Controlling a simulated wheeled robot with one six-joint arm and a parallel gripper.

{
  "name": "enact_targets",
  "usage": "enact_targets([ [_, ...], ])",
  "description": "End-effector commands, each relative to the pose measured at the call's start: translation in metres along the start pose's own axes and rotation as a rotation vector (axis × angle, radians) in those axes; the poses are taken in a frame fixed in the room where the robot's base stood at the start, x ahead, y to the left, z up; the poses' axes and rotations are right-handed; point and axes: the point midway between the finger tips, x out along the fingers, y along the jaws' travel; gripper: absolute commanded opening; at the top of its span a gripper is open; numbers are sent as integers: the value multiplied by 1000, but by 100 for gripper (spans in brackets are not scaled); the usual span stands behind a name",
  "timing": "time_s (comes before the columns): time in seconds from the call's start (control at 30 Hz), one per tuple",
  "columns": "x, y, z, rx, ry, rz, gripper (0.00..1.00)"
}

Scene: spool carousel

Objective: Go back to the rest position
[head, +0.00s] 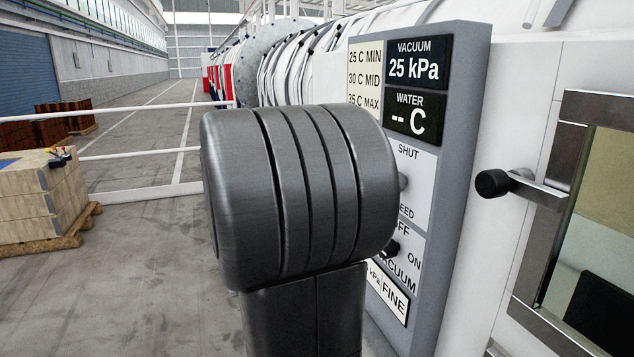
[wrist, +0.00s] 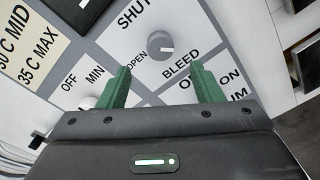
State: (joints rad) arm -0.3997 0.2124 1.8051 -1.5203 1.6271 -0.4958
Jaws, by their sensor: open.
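My gripper (wrist: 160,90) shows in the wrist view with its two green fingers apart and nothing between them. It faces the control panel (wrist: 215,50), and a grey round knob (wrist: 160,46) near the words SHUT, OPEN and BLEED stands just beyond the fingertips. I cannot tell whether the fingers touch the panel. In the head view, my dark arm fills the middle and hides my gripper and part of the panel (head: 462,150).
The panel displays read vacuum 25 kPa (head: 417,66) and water -- C (head: 416,117). A black-tipped handle (head: 492,183) sticks out beside a framed window (head: 610,190) at right. A white railing (head: 130,153) and a pallet of boxes (head: 45,205) stand left, with open floor around.

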Motion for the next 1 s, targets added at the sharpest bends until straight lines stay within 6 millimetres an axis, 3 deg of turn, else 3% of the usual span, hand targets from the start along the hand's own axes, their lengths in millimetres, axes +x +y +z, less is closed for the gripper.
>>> enact_targets([
  [0.6, 91, 0, 2, 0, -3, -3, 60],
  [1.0, 90, -4, -4, 350, 11, 3, 60],
])
